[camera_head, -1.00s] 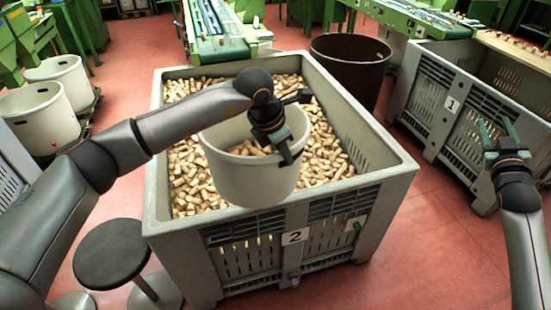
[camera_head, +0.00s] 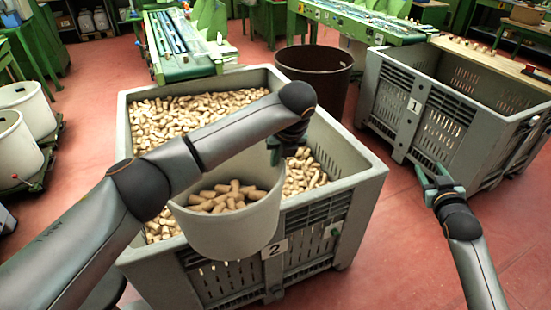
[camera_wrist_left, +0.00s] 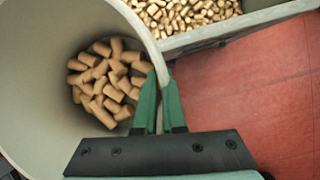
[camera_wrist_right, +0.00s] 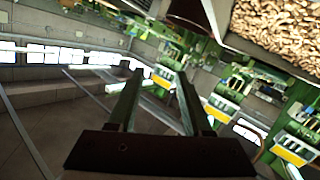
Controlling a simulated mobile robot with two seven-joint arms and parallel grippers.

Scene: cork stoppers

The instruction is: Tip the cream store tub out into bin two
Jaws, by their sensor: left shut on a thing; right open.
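The cream tub (camera_head: 225,232) hangs over the near edge of bin two (camera_head: 318,248), hiding part of its front rim. Light brown corks (camera_head: 222,196) lie in its bottom; they also show in the left wrist view (camera_wrist_left: 108,78). The tub's mouth faces mostly upward. My left gripper (camera_head: 276,152) is shut on the tub's far-right rim; in the left wrist view its fingers (camera_wrist_left: 160,85) pinch the wall. Bin two is a grey crate labelled 2, filled with pale corks. My right gripper (camera_head: 430,172) is open and empty, right of bin two.
Grey bin one (camera_head: 405,122), labelled 1, stands at the right. A dark brown round barrel (camera_head: 318,85) stands behind bin two. Further white tubs (camera_head: 22,150) stand at the far left. Red floor is clear between the bins.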

